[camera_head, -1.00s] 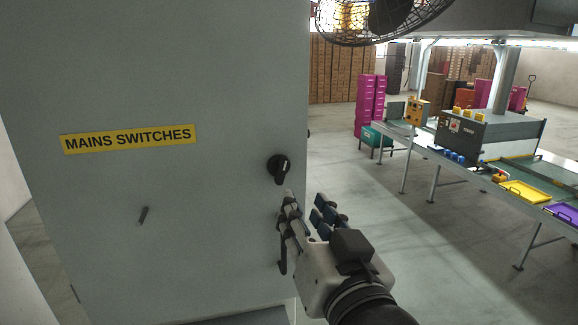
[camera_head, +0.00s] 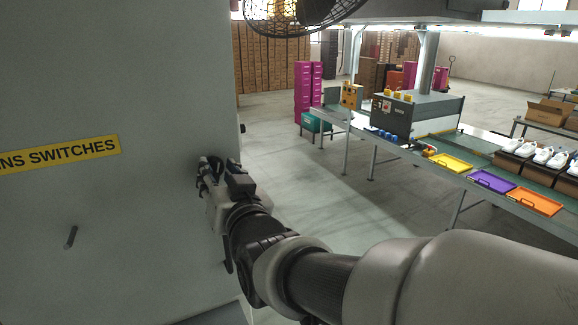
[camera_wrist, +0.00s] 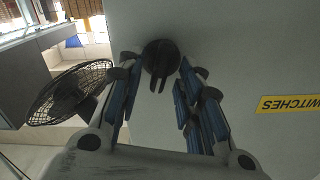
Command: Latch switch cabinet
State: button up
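The grey switch cabinet (camera_head: 110,215) fills the left of the head view, with a yellow MAINS SWITCHES label (camera_head: 60,154); the label shows upside down in the wrist view (camera_wrist: 290,103). Its door looks shut. In the wrist view the black round knob (camera_wrist: 160,57) on the cabinet face has its grip ridge pointing down the picture. My gripper (camera_wrist: 158,74) is open, its blue-padded fingers on either side of the knob; contact cannot be told. In the head view my gripper (camera_head: 212,168) is at the door's right edge and hides the knob.
A small grey peg (camera_head: 70,237) sticks out of the cabinet face. A caged fan (camera_head: 300,14) hangs above. A conveyor line (camera_head: 385,140) with yellow, purple and orange trays stands at the right. The floor between is clear.

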grip_shut()
dwell(0.3)
jog(key=shift+f+n+b, duration=0.2)
jog(key=shift+n+b, duration=0.5)
jog(key=shift+b, duration=0.5)
jog(key=shift+r+n+b, duration=0.15)
jog(key=shift+n+b, duration=0.45)
jog(key=shift+n, duration=0.3)
grip_release()
